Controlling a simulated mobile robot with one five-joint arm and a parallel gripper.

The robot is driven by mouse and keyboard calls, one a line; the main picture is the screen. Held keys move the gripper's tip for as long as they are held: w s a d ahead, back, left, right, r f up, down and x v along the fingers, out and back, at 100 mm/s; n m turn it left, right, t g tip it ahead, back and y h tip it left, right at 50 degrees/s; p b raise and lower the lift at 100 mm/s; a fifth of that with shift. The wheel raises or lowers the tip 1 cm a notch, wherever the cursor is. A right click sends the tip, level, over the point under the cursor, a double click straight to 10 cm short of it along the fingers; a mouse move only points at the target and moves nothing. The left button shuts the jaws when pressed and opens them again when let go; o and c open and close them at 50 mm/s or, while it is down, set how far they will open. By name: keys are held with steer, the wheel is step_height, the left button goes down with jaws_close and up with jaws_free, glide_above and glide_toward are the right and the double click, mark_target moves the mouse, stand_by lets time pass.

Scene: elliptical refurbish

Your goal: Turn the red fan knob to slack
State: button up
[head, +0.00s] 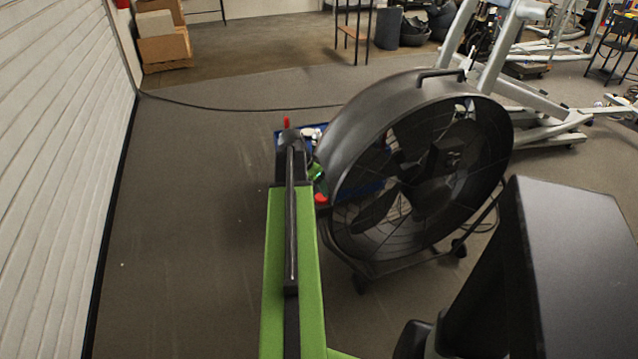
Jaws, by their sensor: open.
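The large black drum fan (372,122) stands on the floor right of my arm, tilted, its open face toward the right and front. A small red piece, seemingly the red fan knob (320,198), shows at the fan's left side, low on the rim. My green arm reaches forward just left of the fan. My gripper (318,184) is at its far end, small and partly hidden by the arm, close beside the red piece. Its jaws are open. I cannot tell whether they are around the knob or touching it, nor which way the knob is turned.
A blue item (280,138) with an upright red piece (286,122) is behind my arm's end. A dark bulky machine (580,260) fills the lower right. Exercise equipment (530,100) stands behind the fan. A white slatted wall (60,150) bounds the left; floor before it is clear.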

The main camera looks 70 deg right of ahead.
steer(key=p+v, duration=0.7)
steer(key=v, duration=0.3)
steer(key=shift+p, duration=0.3)
steer(key=shift+a+r, duration=0.1)
